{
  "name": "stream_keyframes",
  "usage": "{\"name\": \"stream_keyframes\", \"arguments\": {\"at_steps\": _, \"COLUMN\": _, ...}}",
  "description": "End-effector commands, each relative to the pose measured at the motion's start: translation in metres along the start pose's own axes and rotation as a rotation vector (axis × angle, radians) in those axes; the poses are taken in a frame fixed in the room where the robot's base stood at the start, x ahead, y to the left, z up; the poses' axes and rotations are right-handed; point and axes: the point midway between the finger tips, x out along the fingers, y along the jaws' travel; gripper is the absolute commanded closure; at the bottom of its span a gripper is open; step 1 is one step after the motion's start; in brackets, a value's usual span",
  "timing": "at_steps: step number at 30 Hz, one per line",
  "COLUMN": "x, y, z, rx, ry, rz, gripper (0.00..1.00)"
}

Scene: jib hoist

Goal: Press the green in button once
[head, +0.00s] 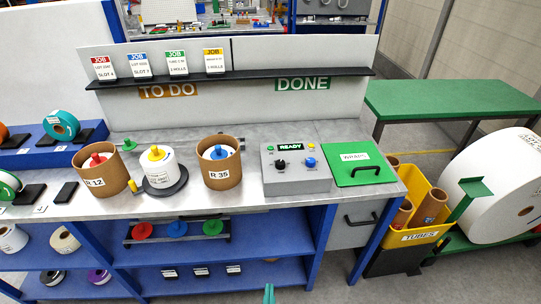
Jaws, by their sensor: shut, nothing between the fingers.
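A grey control box (297,178) stands on the workbench, right of centre. Its top has a display reading READY (290,147), a small green spot (270,148) at the upper left that may be the green in button, a black knob (281,163), a yellow knob (311,146) and a blue button (310,162). The labels are too small to read. My gripper (268,294) shows only as teal fingertips at the bottom edge, shut and empty. It is well below the box in the picture and touches nothing visible.
A yellow TUBES bin (415,238) stands at right. Blue shelves (240,247) lie below the benchtop.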

Motion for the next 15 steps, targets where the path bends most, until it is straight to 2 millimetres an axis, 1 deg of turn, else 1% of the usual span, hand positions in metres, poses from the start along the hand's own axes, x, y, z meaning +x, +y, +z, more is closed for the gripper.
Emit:
{"name": "stream_keyframes", "arguments": {"at_steps": 1, "x": 0.019, "y": 0.004, "z": -0.013, "rx": -0.001, "ry": 0.012, "rz": -0.003, "gripper": 1.0}}
{"name": "stream_keyframes", "arguments": {"at_steps": 6, "x": 0.072, "y": 0.014, "z": -0.05, "rx": -0.024, "ry": 0.011, "rz": -0.038, "gripper": 1.0}}
{"name": "stream_keyframes", "arguments": {"at_steps": 11, "x": 0.114, "y": 0.03, "z": -0.091, "rx": -0.076, "ry": 0.01, "rz": -0.078, "gripper": 1.0}}
{"name": "stream_keyframes", "arguments": {"at_steps": 15, "x": 0.142, "y": 0.048, "z": -0.132, "rx": -0.145, "ry": 0.003, "rz": -0.114, "gripper": 1.0}}
